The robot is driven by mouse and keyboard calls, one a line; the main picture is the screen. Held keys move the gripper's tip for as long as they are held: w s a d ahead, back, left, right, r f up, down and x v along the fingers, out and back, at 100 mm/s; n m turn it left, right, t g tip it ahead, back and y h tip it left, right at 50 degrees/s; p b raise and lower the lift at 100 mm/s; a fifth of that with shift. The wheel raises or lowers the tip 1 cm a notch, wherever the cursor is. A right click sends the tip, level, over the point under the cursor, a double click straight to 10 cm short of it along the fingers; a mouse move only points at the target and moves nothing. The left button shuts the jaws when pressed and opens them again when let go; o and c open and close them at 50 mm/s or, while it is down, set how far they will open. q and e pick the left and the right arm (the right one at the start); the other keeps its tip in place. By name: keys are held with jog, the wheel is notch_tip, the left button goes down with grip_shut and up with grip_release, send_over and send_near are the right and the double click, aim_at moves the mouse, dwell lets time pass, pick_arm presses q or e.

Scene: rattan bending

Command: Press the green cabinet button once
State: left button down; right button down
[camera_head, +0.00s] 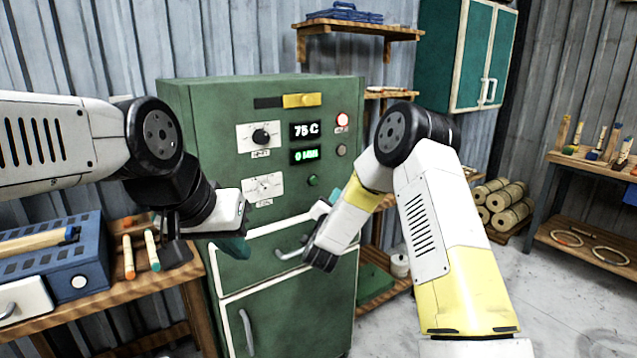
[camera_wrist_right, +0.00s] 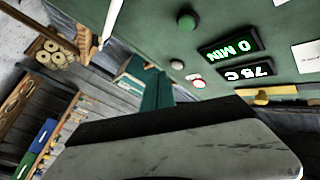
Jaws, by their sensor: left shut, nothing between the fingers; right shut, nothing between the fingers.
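The green cabinet (camera_head: 300,265) stands in the middle of the head view, with a control panel on its front. The round green button (camera_head: 313,180) sits low on the panel, below the green "0 MIN" display; it also shows at the top of the right wrist view (camera_wrist_right: 187,22). My right gripper (camera_head: 321,208) is shut and empty, just below the green button in the head view. In the right wrist view its teal fingers (camera_wrist_right: 158,90) appear apart from the button. My left gripper (camera_head: 236,247) is shut and empty, in front of the cabinet's left side.
A red lit button (camera_head: 342,119) and a grey button (camera_head: 341,150) are on the panel's right. Two dials are on its left.

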jog(key=shift+w+a, duration=0.9)
jog(key=shift+w, duration=0.3)
jog(key=shift+w+a, duration=0.85)
jog(key=shift+w, duration=0.3)
jog(key=shift+w+a, duration=0.9)
jog(key=shift+w, duration=0.3)
jog(key=shift+w, duration=0.1)
jog(key=shift+w+a, duration=0.2)
jog(key=shift+w, duration=0.05)
jog(key=shift+w+a, duration=0.25)
jog(key=shift+w, duration=0.05)
dwell(0.3)
jog(key=shift+s, duration=0.1)
jog(key=shift+s+d, duration=0.45)
jog(key=shift+s, duration=0.1)
jog(key=shift+s+d, duration=0.75)
jog(key=shift+s, duration=0.3)
jog(key=shift+s+d, duration=0.75)
jog(key=shift+s, duration=0.25)
